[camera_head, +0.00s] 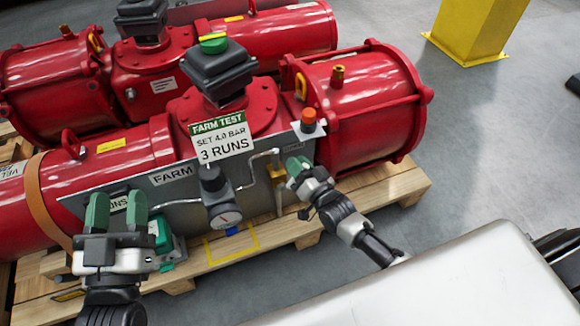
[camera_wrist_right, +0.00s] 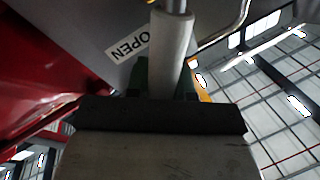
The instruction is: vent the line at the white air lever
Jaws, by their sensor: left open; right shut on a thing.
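The white air lever (camera_wrist_right: 172,45) shows in the right wrist view as a pale cylinder between my right gripper's green fingers (camera_wrist_right: 170,78). In the head view my right gripper (camera_head: 296,166) is at the right part of the grey panel (camera_head: 185,180), beside a brass fitting (camera_head: 277,173). It is shut on the lever, which it hides in that view. An OPEN label (camera_wrist_right: 130,42) is on the panel near the lever. My left gripper (camera_head: 118,212) is open and empty in front of the panel's left part, its green fingers apart.
A pressure gauge (camera_head: 225,216) with a black regulator and a red-orange knob (camera_head: 308,120) are on the panel. A FARM TEST sign (camera_head: 222,137) stands above it. The red actuator (camera_head: 372,105) rests on a wooden pallet (camera_head: 405,185). A yellow post (camera_head: 478,28) stands behind.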

